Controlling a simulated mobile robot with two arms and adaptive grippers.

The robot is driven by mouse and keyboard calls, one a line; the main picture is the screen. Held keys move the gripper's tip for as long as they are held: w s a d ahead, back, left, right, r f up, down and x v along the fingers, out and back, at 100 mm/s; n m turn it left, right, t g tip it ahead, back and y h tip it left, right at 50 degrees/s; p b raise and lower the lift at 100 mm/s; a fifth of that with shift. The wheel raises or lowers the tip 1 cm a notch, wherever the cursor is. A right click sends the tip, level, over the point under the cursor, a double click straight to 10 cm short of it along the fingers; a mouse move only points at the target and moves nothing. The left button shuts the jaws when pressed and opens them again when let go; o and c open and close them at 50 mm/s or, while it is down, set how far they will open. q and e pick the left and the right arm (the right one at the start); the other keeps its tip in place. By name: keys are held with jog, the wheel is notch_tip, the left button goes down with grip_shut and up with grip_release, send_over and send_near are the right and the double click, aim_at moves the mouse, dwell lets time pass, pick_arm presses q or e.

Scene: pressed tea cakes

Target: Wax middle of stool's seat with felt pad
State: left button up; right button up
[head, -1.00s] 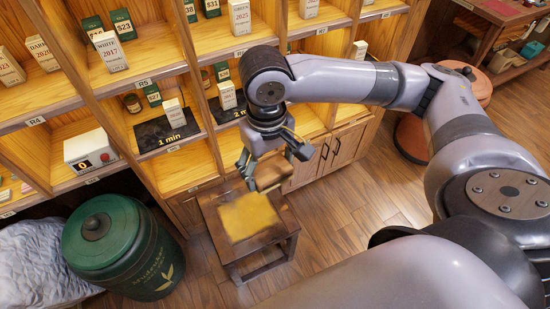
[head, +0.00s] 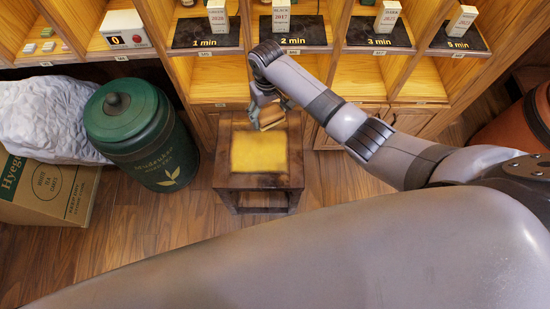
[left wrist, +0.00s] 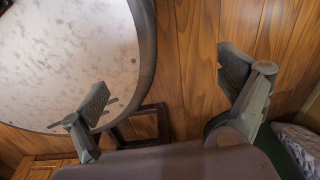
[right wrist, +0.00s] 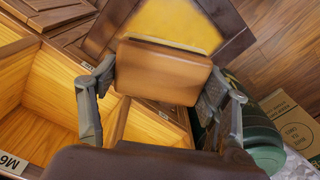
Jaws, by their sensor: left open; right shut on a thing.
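The dark wooden stool (head: 222,168) stands on the floor below the shelves. A yellow patch (head: 258,152) covers the middle of its seat. My right gripper (head: 265,108) is at the seat's far edge, shut on the felt pad (head: 271,118), a brown block. In the right wrist view the pad (right wrist: 160,70) sits between both fingers, with the yellow patch (right wrist: 175,20) just beyond it. I cannot tell whether the pad touches the seat. My left gripper (left wrist: 168,78) is open and empty; the head view does not show it.
A green lidded canister (head: 145,135), a cardboard box (head: 50,195) and a pale crumpled sack (head: 45,115) stand left of the stool. Shelves with black timer mats (head: 205,35) rise behind it. Wooden floor (head: 340,180) is free to the right. A round, dark-rimmed whitish surface (left wrist: 70,55) is near my left gripper.

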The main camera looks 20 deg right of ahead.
jog(key=n+b, duration=0.2)
send_over(275, 169)
notch_tip(275, 169, down, 14)
pick_arm(q)
notch_tip(275, 169, down, 9)
jog(key=d+b, duration=0.1)
jog(key=b, duration=0.5)
jog(key=shift+s, duration=0.3)
pick_arm(e)
notch_tip(275, 169, down, 6)
jog(key=shift+s+f, duration=0.1)
jog(key=shift+f, duration=0.05)
pick_arm(q)
jog(key=shift+f+b, duration=0.55)
jog(key=shift+b, duration=0.2)
pick_arm(e)
jog(key=shift+f, duration=1)
